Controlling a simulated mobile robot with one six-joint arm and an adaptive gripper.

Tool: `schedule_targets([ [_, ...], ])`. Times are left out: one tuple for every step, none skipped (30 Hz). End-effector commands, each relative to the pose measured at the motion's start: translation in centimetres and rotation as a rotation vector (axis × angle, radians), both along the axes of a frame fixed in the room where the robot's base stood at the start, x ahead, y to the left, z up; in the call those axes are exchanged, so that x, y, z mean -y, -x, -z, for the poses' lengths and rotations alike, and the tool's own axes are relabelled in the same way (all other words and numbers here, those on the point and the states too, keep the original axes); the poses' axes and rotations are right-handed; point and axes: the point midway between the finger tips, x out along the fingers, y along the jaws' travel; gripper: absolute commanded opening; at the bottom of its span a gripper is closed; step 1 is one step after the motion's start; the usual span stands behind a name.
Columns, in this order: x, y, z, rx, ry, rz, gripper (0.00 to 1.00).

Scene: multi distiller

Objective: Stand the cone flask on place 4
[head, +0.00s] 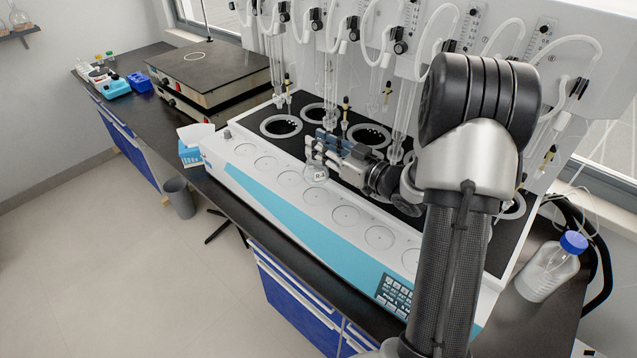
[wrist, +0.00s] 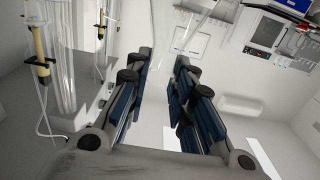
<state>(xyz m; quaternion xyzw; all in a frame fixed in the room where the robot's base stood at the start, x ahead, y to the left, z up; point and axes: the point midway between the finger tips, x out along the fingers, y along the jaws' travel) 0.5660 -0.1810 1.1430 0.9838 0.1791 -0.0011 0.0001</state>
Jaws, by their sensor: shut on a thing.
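The cone flask (head: 317,173) is small and clear, with a white label on its side. My gripper (head: 322,148) is shut on its upper part, and the flask looks close to upright. The flask is just behind or above a round marked place (head: 317,196) in the middle of the row on the white front ledge. I take this ring for place 4, but no number is legible. I cannot tell whether the flask's base touches the ledge. In the wrist view, my gripper's blue-padded fingers (wrist: 162,85) have clear glass between them, and the flask's body is hidden.
Several empty ring places line the white ledge (head: 228,150). Behind it are black heating wells (head: 282,126) with hanging glass tubes close to my gripper. A blue-capped bottle (head: 548,268) stands at the right. A tissue box (head: 196,146) stands at the left end.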

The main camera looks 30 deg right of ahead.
Motion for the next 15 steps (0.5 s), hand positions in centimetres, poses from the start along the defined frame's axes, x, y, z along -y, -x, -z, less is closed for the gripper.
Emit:
schedule_targets([
  [0.0, 0.0, 1.4, -0.001, -0.004, 0.0, 0.0],
  [0.0, 0.0, 1.9, -0.001, -0.003, 0.0, 0.0],
  [0.0, 0.0, 2.5, -0.001, -0.002, 0.0, 0.0],
  [0.0, 0.0, 2.9, -0.001, -0.002, 0.0, 0.0],
  [0.0, -0.1, 3.1, 0.0, -0.001, 0.0, 0.0],
  [0.0, -0.1, 3.4, 0.001, -0.001, 0.0, 0.0],
  [0.0, -0.1, 3.5, 0.001, 0.0, 0.0, 0.0],
  [0.0, -0.1, 3.7, 0.001, 0.0, 0.0, 0.0],
  [-0.1, -0.1, 3.9, 0.001, 0.0, 0.0, 0.0],
  [-0.1, -0.1, 4.2, 0.001, 0.0, 0.0, 0.0],
  [-0.1, -0.1, 4.5, 0.001, 0.0, 0.0, 0.0],
  [-0.1, -0.1, 5.0, 0.001, -0.001, 0.0, 0.0],
  [-0.1, -0.1, 5.4, 0.001, -0.001, 0.0, 0.0],
  [-0.1, -0.1, 5.9, 0.0, -0.002, 0.0, 0.0],
  [-0.1, -0.1, 6.5, -0.001, -0.002, 0.0, 0.0],
])
